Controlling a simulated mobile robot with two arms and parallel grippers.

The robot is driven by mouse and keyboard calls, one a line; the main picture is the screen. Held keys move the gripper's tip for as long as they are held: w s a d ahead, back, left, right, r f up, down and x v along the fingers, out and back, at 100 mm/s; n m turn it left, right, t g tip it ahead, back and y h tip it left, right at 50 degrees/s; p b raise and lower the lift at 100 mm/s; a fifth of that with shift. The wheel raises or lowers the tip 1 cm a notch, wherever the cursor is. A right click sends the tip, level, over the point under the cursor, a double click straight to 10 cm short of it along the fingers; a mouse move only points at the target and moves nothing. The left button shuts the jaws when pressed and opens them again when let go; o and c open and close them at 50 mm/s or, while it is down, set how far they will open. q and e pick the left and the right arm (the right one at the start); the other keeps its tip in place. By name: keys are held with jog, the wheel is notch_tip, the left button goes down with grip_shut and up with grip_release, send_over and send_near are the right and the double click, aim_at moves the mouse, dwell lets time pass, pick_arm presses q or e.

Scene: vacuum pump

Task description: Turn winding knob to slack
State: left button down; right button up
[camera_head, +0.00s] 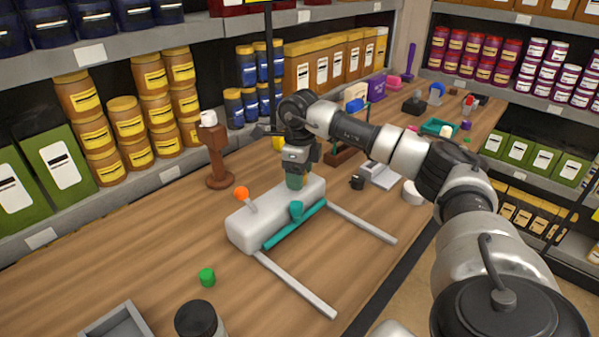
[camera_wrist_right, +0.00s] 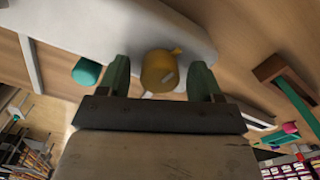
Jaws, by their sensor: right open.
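A white block-shaped device (camera_head: 245,226) lies on the wooden table, with two grey rails reaching toward the front. It carries an orange-tipped lever (camera_head: 242,193), a teal bar (camera_head: 290,228) and a teal knob (camera_head: 296,208). My right gripper (camera_head: 295,182) points down at the device's far right end. In the right wrist view, my right gripper (camera_wrist_right: 160,82) is open, with one green finger on each side of a yellow knob (camera_wrist_right: 158,70) with a small tab. I cannot tell whether the fingers touch it. My gripper hides this knob in the head view. My left gripper is not in view.
A brown wooden stand (camera_head: 217,157) is behind the device. Shelves line the back.

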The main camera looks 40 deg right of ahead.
jog(key=shift+c, duration=0.2)
jog(key=c, duration=0.9)
jog(key=shift+r+n+p, duration=0.1)
jog(key=shift+n+p, duration=0.2)
jog(key=shift+n, duration=1.2)
jog(key=o, duration=0.9)
jog(key=shift+o, duration=0.2)
notch_tip(320, 180, up, 11)
